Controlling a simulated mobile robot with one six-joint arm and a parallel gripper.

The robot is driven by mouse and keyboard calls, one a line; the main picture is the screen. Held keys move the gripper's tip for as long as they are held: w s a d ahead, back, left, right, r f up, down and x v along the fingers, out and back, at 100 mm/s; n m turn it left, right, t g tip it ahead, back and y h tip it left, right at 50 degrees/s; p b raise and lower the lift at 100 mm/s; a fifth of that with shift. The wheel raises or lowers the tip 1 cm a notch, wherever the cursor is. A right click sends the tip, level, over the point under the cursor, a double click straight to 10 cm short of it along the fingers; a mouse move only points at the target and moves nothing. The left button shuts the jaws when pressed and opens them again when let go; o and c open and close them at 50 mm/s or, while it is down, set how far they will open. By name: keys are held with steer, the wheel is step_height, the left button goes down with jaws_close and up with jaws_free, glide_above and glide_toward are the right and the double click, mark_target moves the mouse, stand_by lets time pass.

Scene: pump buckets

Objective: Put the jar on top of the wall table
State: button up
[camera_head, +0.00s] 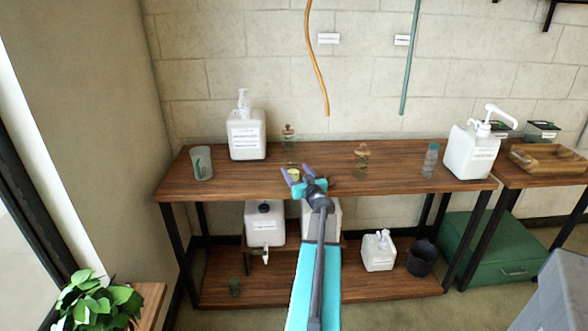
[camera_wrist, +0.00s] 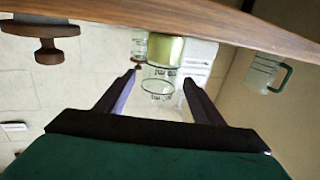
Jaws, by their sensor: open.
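A clear glass jar with a yellow-green part (camera_head: 294,173) is at the front middle of the wooden wall table (camera_head: 235,184). In the wrist view, which looks upside down, the glass jar (camera_wrist: 158,80) shows between my two fingers. My gripper (camera_head: 292,177) is open, with one finger on each side of the jar and gaps left between them. I cannot tell whether the jar touches the table top. Part of it is hidden behind my gripper in the head view. Two other glass jars with brown lids stand on the table, one at the back (camera_head: 288,133) and one to the right (camera_head: 361,160).
A glass mug (camera_head: 202,163) and a white pump bottle (camera_head: 247,132) stand to the left. A clear bottle (camera_head: 430,160) and another pump jug (camera_head: 471,150) stand to the right. The lower shelf holds white containers. A plant (camera_head: 97,303) is at the lower left.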

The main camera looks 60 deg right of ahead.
mark_target(295, 170)
steer(key=shift+v, duration=2.1)
